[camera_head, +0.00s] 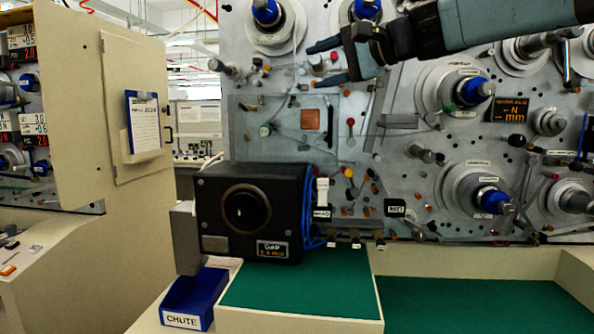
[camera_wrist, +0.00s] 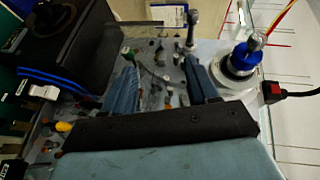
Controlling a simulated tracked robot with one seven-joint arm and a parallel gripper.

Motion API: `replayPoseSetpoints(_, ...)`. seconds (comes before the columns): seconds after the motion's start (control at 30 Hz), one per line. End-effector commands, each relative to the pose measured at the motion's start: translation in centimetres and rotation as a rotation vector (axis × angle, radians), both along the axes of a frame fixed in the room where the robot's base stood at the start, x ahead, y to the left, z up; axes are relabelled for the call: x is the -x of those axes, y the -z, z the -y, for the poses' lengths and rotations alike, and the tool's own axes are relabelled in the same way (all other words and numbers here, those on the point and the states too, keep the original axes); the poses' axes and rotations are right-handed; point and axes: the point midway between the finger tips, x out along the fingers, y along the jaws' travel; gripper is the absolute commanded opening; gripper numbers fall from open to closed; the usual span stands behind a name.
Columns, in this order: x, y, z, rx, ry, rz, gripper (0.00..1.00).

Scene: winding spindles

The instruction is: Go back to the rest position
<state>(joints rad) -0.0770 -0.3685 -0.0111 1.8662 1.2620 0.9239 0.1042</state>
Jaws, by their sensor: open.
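My gripper (camera_head: 326,62) is at the upper middle of the head view, in front of the grey machine panel (camera_head: 400,110). Its arm reaches in from the upper right. The two fingers are apart and point left, with nothing between them. In the wrist view my gripper (camera_wrist: 158,80) shows two blue-grey fingers spread apart, with the panel behind them. A blue-capped spindle (camera_wrist: 240,58) stands to the right of the fingers there. In the head view a blue-capped spindle (camera_head: 268,14) is up and left of my gripper.
A black box (camera_head: 250,212) with a round dial stands below left of my gripper. A blue bin (camera_head: 193,298) labelled CHUTE and a bare green mat (camera_head: 300,288) lie below. More spindles (camera_head: 470,92) stick out at right. A beige cabinet (camera_head: 105,100) stands at left.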

Motion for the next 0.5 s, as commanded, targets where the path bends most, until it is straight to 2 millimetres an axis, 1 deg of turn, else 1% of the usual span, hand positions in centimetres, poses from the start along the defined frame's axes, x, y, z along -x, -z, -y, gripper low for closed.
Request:
replayPoseSetpoints(0.03,1.1,2.5,0.7,0.082,0.01,-0.006,0.59)
replayPoseSetpoints(0.07,1.7,4.0,1.2,0.134,0.015,-0.009,0.59)
replayPoseSetpoints(0.1,2.5,6.0,1.9,0.203,0.02,-0.013,0.59)
replayPoseSetpoints(0.17,3.8,9.0,3.0,0.306,0.026,-0.021,0.59)
replayPoseSetpoints(0.2,4.6,11.0,3.8,0.375,0.028,-0.026,0.59)
replayPoseSetpoints(0.27,6.0,13.8,5.0,0.477,0.029,-0.033,0.59)
replayPoseSetpoints(0.3,6.9,15.7,5.9,0.545,0.029,-0.038,0.59)
replayPoseSetpoints(0.37,8.4,18.5,7.4,0.649,0.024,-0.046,0.59)
replayPoseSetpoints(0.4,9.3,20.3,8.4,0.717,0.02,-0.052,0.59)
replayPoseSetpoints(0.47,10.8,22.9,9.9,0.82,0.013,-0.06,0.59)
replayPoseSetpoints(0.5,11.9,24.5,11.0,0.888,0.007,-0.065,0.59)
